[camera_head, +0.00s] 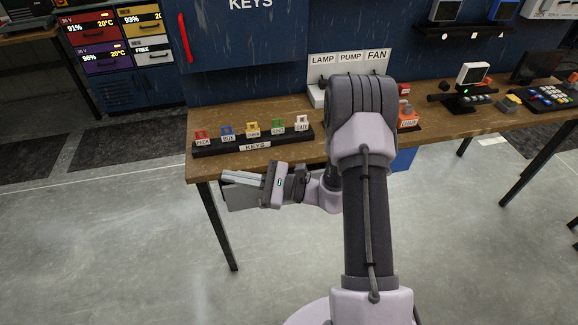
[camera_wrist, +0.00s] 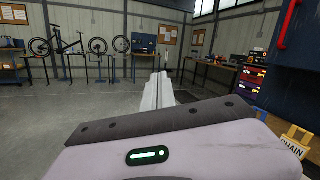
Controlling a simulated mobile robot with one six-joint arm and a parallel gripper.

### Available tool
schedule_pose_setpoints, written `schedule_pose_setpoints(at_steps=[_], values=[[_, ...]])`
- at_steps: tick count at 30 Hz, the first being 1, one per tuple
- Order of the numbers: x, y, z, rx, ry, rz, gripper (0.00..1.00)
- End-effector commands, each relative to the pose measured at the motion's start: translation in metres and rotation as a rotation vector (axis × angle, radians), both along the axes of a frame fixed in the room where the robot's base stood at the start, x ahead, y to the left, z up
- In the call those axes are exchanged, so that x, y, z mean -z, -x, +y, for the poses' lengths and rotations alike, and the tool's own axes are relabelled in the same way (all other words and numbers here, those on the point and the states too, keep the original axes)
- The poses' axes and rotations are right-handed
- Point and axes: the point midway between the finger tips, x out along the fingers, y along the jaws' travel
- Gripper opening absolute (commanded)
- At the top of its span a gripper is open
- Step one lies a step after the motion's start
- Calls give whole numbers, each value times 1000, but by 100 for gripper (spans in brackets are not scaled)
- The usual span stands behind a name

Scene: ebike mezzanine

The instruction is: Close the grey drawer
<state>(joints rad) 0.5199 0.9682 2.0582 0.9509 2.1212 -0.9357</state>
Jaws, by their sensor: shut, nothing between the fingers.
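The grey drawer (camera_head: 155,53) is at the upper left of the head view, in a dark blue cabinet. It has a dark handle and a panel reading "FREE" above it. I cannot tell how far it stands out. A tan drawer (camera_head: 143,24) is above it, with red (camera_head: 92,32) and purple (camera_head: 106,61) drawers to its left. The cabinet (camera_wrist: 249,83) is small at the right of the wrist view. My gripper (camera_head: 228,177) is shut and empty. It points left in front of the workbench, well away from the drawer. Its fingers (camera_wrist: 158,90) show in the wrist view.
The wooden workbench (camera_head: 277,168) carries a key rack (camera_head: 255,145) with several coloured tags near its front edge. A blue wall cabinet with a red handle (camera_head: 184,38) hangs above. Black mats (camera_head: 128,137) lie before the drawer cabinet. The floor left of the workbench is open.

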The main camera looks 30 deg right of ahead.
Motion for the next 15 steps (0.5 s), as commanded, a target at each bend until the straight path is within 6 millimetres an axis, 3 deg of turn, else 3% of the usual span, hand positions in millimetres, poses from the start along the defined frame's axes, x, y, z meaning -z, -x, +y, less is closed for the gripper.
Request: schedule_pose_setpoints(at_steps=[1, 2, 4, 6, 9, 12, 15], values=[[38, -12, -38, 172, -96, 45, 0], [64, -17, -64, 293, -146, 65, 0], [129, -11, -121, 567, -226, 114, 0], [189, 13, -165, 808, -264, 163, 0], [254, 56, -201, 1057, -274, 225, 0], [285, 83, -215, 1180, -267, 259, 0], [294, 85, -219, 1208, -262, 265, 0]])
